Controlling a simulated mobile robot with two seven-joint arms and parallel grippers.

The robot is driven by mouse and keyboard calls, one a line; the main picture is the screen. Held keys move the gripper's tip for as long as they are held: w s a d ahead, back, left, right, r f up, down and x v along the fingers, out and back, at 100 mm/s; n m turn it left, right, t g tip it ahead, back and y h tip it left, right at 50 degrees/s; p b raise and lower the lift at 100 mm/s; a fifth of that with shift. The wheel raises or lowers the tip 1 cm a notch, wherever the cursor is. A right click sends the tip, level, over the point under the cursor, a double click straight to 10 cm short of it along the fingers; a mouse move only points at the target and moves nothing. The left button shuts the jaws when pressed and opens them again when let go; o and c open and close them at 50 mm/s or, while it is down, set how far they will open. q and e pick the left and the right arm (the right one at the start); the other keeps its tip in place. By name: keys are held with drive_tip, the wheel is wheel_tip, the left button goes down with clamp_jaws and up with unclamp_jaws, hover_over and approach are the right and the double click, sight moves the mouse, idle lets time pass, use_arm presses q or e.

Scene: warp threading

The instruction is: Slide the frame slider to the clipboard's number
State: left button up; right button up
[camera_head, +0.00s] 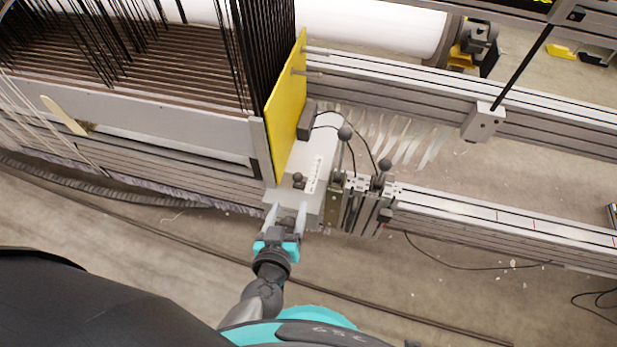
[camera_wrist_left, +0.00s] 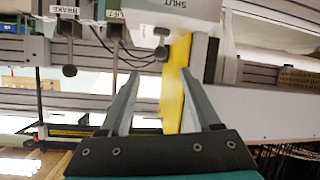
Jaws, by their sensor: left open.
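The slider unit on the front rail has a white housing (camera_head: 310,190) with a small dark knob (camera_head: 298,178) on top, and two ball-topped levers (camera_head: 385,165) beside it. In the left wrist view, the white housing (camera_wrist_left: 172,12) reads "SHUT", and labels "BRAKE" and "LIFT" mark levers at the left. The dark knob (camera_wrist_left: 162,52) shows just beyond my fingertips. My left gripper (camera_head: 287,210) is open and empty, at the near edge of the housing, fingers pointing toward the knob; it also shows in the left wrist view (camera_wrist_left: 160,75). No clipboard can be made out.
A yellow plate (camera_head: 290,110) stands upright at the end of the frame with black threads at the left. The front rail (camera_head: 500,220) with red marks runs right, its top mostly clear. A rear rail (camera_head: 400,95) runs behind. Cables lie on the floor.

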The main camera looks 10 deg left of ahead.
sight(297, 180)
use_arm(q)
drive_tip(key=b+x, duration=0.4)
drive_tip(key=x, duration=0.7)
drive_tip(key=shift+w, duration=0.2)
drive_tip(key=shift+b+x, duration=0.5)
drive_tip(key=shift+x, duration=0.65)
drive_tip(key=shift+b+x, duration=0.45)
drive_tip(key=shift+x, duration=0.5)
use_arm(e)
drive_tip(key=w+a+r, duration=0.5)
drive_tip(key=w, duration=0.3)
drive_tip(key=shift+w+a+r+y, duration=0.2)
drive_tip(key=shift+a+r+y, duration=0.05)
drive_tip(key=shift+a+y, duration=0.1)
use_arm(q)
drive_tip(key=shift+r, duration=0.1)
drive_tip(key=shift+c, duration=0.4)
clamp_jaws()
